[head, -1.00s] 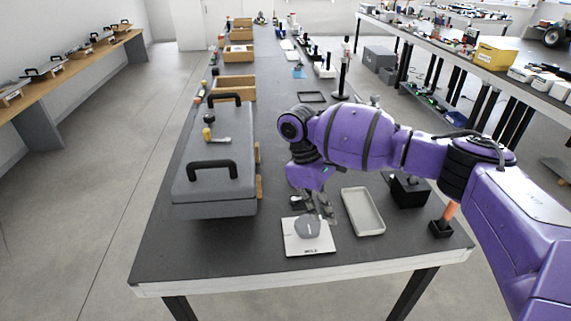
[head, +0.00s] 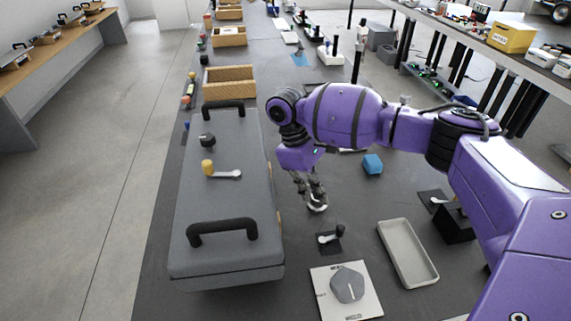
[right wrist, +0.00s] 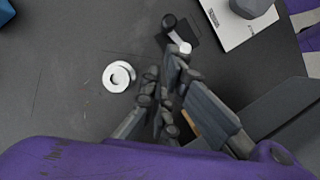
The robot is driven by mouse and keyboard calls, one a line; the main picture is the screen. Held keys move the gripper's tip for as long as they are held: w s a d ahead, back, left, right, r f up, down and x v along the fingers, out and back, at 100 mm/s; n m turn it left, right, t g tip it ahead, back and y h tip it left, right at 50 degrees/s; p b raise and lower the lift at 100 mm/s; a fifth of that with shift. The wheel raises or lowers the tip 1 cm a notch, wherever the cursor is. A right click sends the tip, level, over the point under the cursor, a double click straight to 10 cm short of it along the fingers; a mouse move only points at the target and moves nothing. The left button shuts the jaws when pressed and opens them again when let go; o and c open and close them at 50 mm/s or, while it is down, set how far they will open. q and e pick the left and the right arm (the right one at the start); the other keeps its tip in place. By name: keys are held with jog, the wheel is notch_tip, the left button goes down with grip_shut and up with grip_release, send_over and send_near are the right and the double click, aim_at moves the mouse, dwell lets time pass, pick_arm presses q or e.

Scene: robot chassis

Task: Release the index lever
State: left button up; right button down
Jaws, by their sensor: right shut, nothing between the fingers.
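The grey chassis box (head: 255,255) with two black handles lies on the dark table at left. On its top are a lever with a yellow knob and silver arm (head: 226,173) and a small black knob (head: 207,140). A second small lever with a black knob (head: 330,237) stands on a black plate on the table; it also shows in the right wrist view (right wrist: 181,42). I cannot tell by label which is the index lever. My right gripper (head: 316,196) is shut and empty, right of the box, above the table; its fingers (right wrist: 165,95) show in the right wrist view.
A white ring (right wrist: 119,76) lies near my right gripper. A white plate with a grey knob (head: 347,284), a pale tray (head: 408,253) and a blue block (head: 372,164) are on the table. Wooden bins (head: 229,80) stand behind the box.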

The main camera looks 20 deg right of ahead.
aim_at(340, 231)
jog(key=x, duration=0.6)
jog(key=shift+f, duration=0.2)
pick_arm(q)
jog(key=shift+w+r, duration=0.1)
jog(key=shift+w, duration=0.15)
pick_arm(e)
jog(key=shift+x, duration=0.8)
jog(key=shift+r, duration=0.1)
